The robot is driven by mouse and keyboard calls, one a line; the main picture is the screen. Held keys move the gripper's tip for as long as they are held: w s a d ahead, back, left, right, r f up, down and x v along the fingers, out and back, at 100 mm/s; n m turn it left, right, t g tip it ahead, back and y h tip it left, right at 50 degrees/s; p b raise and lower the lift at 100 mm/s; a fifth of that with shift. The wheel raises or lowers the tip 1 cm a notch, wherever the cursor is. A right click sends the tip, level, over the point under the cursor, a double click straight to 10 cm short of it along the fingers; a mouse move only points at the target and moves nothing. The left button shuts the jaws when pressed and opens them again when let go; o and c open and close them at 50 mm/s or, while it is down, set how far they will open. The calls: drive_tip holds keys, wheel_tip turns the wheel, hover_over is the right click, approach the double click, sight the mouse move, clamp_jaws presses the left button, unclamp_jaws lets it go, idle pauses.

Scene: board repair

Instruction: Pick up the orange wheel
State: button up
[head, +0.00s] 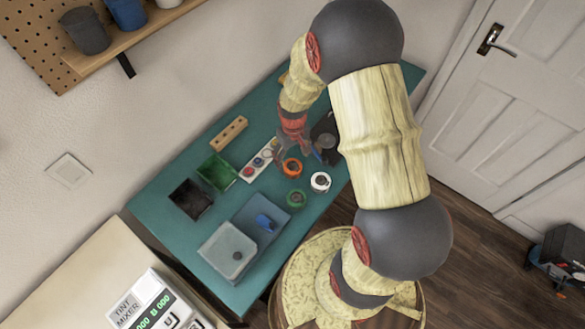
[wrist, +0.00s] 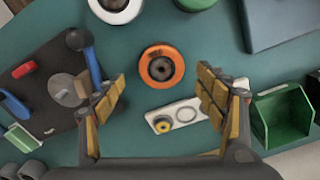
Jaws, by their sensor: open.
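The orange wheel (head: 292,167) lies flat on the teal table, between the white wheel and the pale strip in the head view. In the wrist view the orange wheel (wrist: 162,66) shows its dark centre hole, ahead of and between my fingertips. My gripper (wrist: 160,90) is open and empty, with its yellow-padded fingers wide apart. Nothing lies between the pads, and the wheel looks apart from both fingers. In the head view my gripper (head: 292,145) hangs over the table close to the orange wheel; its fingertips are small and hard to make out there.
A white wheel (head: 320,182) and a green wheel (head: 296,198) lie near the orange one. A pale strip with round places (wrist: 176,116) lies beside it. A dark board with a blue-handled tool (wrist: 56,85) is at left, a green bin (wrist: 283,118) at right.

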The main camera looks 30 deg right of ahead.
sight(293, 166)
wheel_tip(293, 166, down, 6)
drive_tip(key=shift+a+f+b, duration=0.1)
drive_tip(key=shift+b, duration=0.8)
drive_tip(key=shift+c, duration=1.1)
drive_tip(key=c, duration=1.1)
